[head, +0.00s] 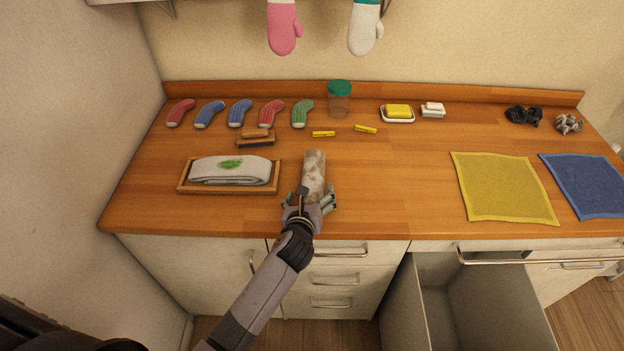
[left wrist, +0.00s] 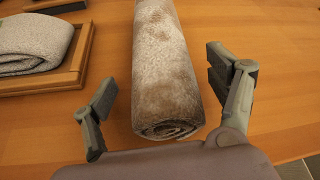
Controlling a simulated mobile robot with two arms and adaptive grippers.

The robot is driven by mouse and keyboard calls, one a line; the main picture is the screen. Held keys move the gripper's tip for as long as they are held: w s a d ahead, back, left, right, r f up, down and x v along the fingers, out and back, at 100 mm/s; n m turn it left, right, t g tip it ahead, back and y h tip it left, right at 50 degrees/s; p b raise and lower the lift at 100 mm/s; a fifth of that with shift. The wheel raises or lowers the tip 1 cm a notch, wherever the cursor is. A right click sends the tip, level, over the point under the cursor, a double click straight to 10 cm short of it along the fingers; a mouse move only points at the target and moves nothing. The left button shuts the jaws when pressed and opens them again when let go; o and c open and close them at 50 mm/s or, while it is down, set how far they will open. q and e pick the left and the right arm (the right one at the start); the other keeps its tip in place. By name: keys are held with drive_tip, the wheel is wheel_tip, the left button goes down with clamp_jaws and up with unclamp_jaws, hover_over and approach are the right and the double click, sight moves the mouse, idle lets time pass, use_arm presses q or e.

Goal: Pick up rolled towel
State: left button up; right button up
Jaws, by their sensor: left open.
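The rolled towel (head: 314,172) is a pale roll with brownish stains, lying on the wooden counter with its length running away from me. In the left wrist view the towel (left wrist: 163,65) shows its spiral end facing me. My left gripper (head: 310,200) is at the near end of the towel. In the left wrist view the fingers of my left gripper (left wrist: 168,95) are spread open, one on each side of the roll, with gaps between. My right gripper is not in view.
A wooden tray (head: 180,188) with a folded towel (head: 231,170) on it lies to the left of the roll. A brush (head: 256,140), several socks and a jar (head: 340,101) stand farther back. Yellow (head: 503,188) and blue cloths lie right. An open drawer (head: 470,300) is below.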

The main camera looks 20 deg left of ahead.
use_arm(q)
drive_tip(key=shift+x, duration=1.15)
drive_tip(key=shift+c, duration=0.6)
drive_tip(key=c, duration=1.2)
